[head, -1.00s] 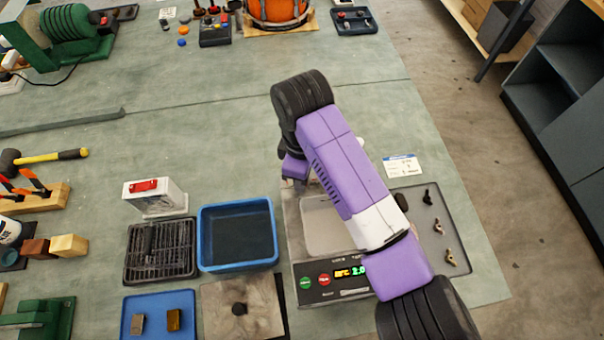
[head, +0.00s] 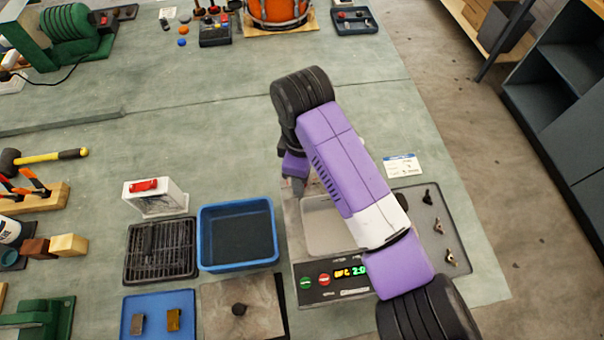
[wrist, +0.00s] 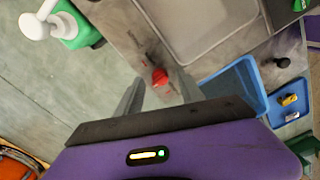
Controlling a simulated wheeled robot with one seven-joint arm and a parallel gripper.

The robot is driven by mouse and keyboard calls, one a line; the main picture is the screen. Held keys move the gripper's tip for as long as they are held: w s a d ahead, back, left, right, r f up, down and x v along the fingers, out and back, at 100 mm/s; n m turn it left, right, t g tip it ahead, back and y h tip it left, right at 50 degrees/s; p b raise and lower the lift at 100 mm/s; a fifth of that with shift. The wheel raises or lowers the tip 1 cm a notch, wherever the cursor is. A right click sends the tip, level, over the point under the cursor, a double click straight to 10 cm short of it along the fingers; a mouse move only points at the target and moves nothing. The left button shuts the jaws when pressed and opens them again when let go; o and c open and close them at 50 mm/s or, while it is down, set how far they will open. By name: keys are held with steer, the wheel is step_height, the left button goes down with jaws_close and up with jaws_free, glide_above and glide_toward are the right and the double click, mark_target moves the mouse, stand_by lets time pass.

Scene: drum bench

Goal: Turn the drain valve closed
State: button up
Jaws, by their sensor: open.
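The drain valve shows as a small red handle (wrist: 160,77) in the wrist view, at the side of the metal tank unit (wrist: 160,50). My gripper (wrist: 158,92) is open, with one finger on each side of the red handle in the picture. I cannot tell whether either finger touches it. In the head view the tank unit (head: 312,292) has a display and green and red buttons on its front. My gripper (head: 297,186) is above its back left corner there. My arm hides much of the tank, and the valve cannot be made out in that view.
A blue tub (head: 205,245) and a black rack (head: 160,250) stand left of the tank. A white box with a red handle (head: 155,197) is behind them. A dark tray (head: 450,225) with small fittings lies to the right. The bench behind is mostly clear.

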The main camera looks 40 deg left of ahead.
step_height(320, 180, up, 7)
steer(key=shift+r, duration=0.15)
stand_by(0.7)
